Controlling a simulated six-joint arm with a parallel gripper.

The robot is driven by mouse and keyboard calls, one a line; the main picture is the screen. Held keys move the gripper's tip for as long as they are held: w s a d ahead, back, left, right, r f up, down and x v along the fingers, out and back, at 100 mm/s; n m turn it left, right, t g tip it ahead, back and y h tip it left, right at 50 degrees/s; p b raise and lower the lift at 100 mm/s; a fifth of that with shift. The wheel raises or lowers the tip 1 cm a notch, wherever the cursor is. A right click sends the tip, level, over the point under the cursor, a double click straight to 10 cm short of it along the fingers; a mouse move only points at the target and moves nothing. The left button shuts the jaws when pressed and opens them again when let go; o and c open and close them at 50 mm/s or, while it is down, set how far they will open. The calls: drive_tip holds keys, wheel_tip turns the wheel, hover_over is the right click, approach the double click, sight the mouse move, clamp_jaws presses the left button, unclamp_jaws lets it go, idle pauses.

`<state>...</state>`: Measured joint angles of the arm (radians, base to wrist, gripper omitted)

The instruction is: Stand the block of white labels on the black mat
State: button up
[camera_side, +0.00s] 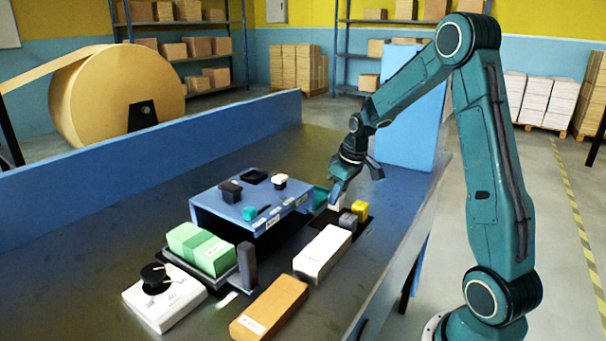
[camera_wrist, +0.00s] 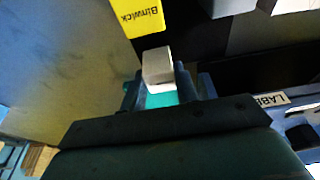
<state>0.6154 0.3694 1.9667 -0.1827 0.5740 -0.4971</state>
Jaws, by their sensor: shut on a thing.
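My gripper (camera_side: 338,195) is low over the right side of the bench, its fingers pointing down. It is shut on a small pale block, which I take as the block of white labels (camera_side: 337,204). In the wrist view the block (camera_wrist: 158,66) sits between the fingertips (camera_wrist: 165,92), with a light grey-beige face and a white band. Teal shows below it. The black mat (camera_side: 366,217) lies around and in front of it, partly hidden by other blocks. I cannot tell whether the held block touches the mat.
A yellow block (camera_side: 360,209) and a grey block (camera_side: 348,221) stand close to my gripper. A blue stand (camera_side: 230,208) is at its left. A long white block (camera_side: 322,252), brown block (camera_side: 270,308), green block (camera_side: 203,248) and knobbed white box (camera_side: 163,296) lie nearer.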

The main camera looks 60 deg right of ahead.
drive_tip(key=shift+f, duration=0.5)
idle(0.7)
drive_tip(key=o, duration=1.1)
drive_tip(key=shift+c, duration=0.2)
drive_tip(key=shift+r, duration=0.1)
drive_tip(key=v, duration=1.3)
drive_tip(key=shift+r, duration=0.35)
drive_tip(key=shift+s+a, duration=0.1)
drive_tip(key=shift+a, duration=0.05)
